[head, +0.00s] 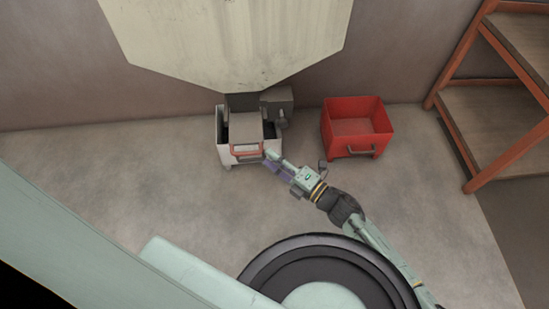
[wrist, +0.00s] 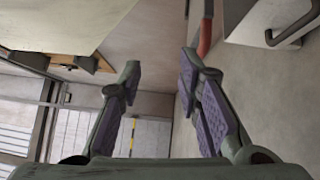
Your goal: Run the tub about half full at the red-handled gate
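The white tub (head: 221,139) stands on the floor under the hopper's grey outlet (head: 246,125), which covers most of its opening. I cannot see any fill in it. The red handle (head: 233,150) of the gate shows at the outlet's front, above the tub's front wall. In the wrist view the red handle (wrist: 205,38) is beside the right fingertip, not between the fingers. My gripper (head: 269,157) is open and empty, just right of the handle; its parted fingers (wrist: 160,70) show in the wrist view. I cannot tell whether a finger touches the handle.
The big cream hopper (head: 230,40) hangs above the outlet. A red tub (head: 356,150) stands on the floor to the right, apart from the white one. An orange-framed shelf (head: 490,100) stands at the far right. The floor in front of the tubs is clear.

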